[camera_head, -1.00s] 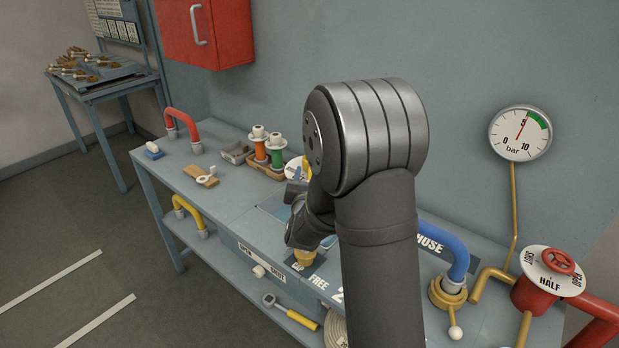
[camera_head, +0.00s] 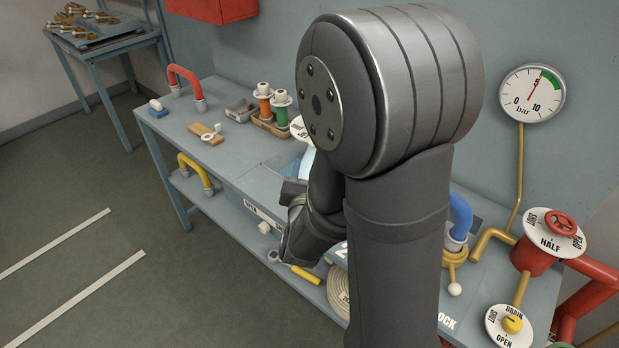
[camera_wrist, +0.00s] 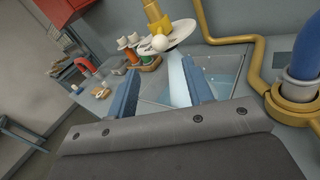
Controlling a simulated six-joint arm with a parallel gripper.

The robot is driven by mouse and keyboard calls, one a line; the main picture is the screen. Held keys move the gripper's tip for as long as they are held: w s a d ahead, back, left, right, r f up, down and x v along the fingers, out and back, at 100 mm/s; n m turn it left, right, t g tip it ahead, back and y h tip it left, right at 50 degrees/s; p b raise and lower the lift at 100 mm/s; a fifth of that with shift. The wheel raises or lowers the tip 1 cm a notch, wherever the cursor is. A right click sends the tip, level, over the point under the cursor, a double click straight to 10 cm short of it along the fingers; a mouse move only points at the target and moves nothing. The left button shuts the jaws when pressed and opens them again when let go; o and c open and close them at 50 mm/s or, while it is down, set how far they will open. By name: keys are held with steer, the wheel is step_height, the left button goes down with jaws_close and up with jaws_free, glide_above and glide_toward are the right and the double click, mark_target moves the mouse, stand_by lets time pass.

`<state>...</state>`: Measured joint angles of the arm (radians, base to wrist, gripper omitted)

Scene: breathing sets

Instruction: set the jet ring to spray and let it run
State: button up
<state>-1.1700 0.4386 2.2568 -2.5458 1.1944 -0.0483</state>
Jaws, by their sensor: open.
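The jet ring looks to be the white lettered disc (camera_wrist: 178,36) around a yellow nozzle (camera_wrist: 154,14), in the wrist view top centre; a white ball knob (camera_wrist: 160,43) shows at its front. In the head view only a piece of the disc (camera_head: 300,130) shows beside my arm, its lettering too cut off to read. A pale blue-white band (camera_wrist: 178,68), apparently water, runs below the disc into a glass-sided tank (camera_wrist: 218,72). My gripper (camera_wrist: 163,88) is open and empty, its blue fingers short of the disc. My arm hides the fingers in the head view.
A gauge (camera_head: 531,93) reads about 5 bar. A red valve (camera_head: 548,236) has HALF at the front; a yellow-knobbed dial (camera_head: 511,325) reads DRAIN, SHUT and OPEN. A blue hose (camera_wrist: 309,52) stands to the right. Spools (camera_head: 272,104) stand left of the tank.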

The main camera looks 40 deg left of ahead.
steer(key=shift+v, duration=1.4)
steer(key=shift+a, duration=0.25)
steer(key=c, duration=0.5)
steer(key=a+m+t+h, duration=0.1)
steer(key=a+m, duration=0.1)
steer(key=a+m+t+h, duration=0.1)
steer(key=a+m, duration=0.1)
steer(key=m, duration=0.1)
steer(key=a+m+t, duration=0.1)
steer(key=a+m, duration=0.1)
steer(key=shift+r+m+h, duration=0.25)
steer(key=shift+m+h, duration=0.15)
jaws_close()
steer(key=s+a+f+m+t+h, duration=0.25)
steer(key=s+a+m+h, duration=0.3)
steer(key=m, duration=0.55)
steer(key=w+d+r+m+h, duration=0.1)
steer(key=w+d+m, duration=0.1)
steer(key=w, duration=1)
steer(key=shift+w+h, duration=0.2)
steer(key=shift+h, duration=0.15)
